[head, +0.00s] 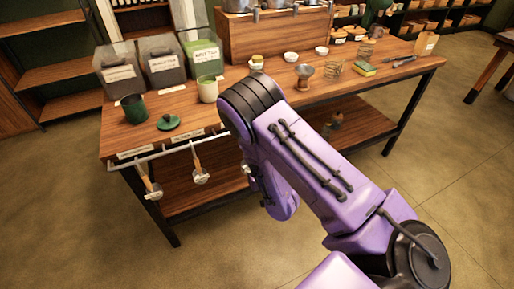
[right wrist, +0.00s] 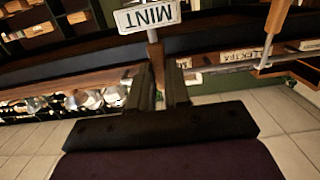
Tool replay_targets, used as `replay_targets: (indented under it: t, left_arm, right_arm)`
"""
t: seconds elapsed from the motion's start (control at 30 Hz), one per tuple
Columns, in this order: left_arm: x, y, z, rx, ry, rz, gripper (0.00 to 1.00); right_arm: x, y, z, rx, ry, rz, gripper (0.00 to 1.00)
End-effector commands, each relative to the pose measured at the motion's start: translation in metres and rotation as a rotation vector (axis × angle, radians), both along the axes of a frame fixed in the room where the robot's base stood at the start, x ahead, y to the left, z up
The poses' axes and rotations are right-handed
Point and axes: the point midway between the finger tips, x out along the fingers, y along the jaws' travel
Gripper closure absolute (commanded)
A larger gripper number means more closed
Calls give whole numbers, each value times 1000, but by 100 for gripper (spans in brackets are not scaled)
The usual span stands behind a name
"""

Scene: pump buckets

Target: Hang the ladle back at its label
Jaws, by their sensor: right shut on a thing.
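My right gripper (right wrist: 162,75) is shut on the wooden handle of a ladle (right wrist: 154,56). A white tag reading MINT (right wrist: 147,16) shows upside down at the handle, just beyond the fingertips. The rest of this ladle is hidden. In the head view my purple right arm hides the gripper and what it holds. Two other ladles, the left one (head: 149,184) and the right one (head: 199,170), hang from the rail (head: 165,152) along the table's front left edge. Label strips (head: 132,153) sit above the rail; another (head: 187,136) is farther right. My left gripper is out of view.
The wooden table (head: 235,110) carries a dark green mug (head: 134,109), a green lid (head: 168,122), a pale cup (head: 208,89) and several labelled bins. A hanging wooden handle (right wrist: 277,18) and a label (right wrist: 237,55) show right of the gripper in the wrist view.

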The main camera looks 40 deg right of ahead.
Motion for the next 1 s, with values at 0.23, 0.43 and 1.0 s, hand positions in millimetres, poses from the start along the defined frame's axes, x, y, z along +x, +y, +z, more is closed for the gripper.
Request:
replay_targets:
  t: [0.23,0.43,1.0]
  left_arm:
    - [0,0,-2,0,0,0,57]
    - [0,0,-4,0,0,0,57]
    - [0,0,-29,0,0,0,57]
  right_arm:
    - [24,-6,0,1,-2,0,100]
    - [42,-10,0,1,-2,0,100]
    - [55,-13,-28,0,0,0,100]
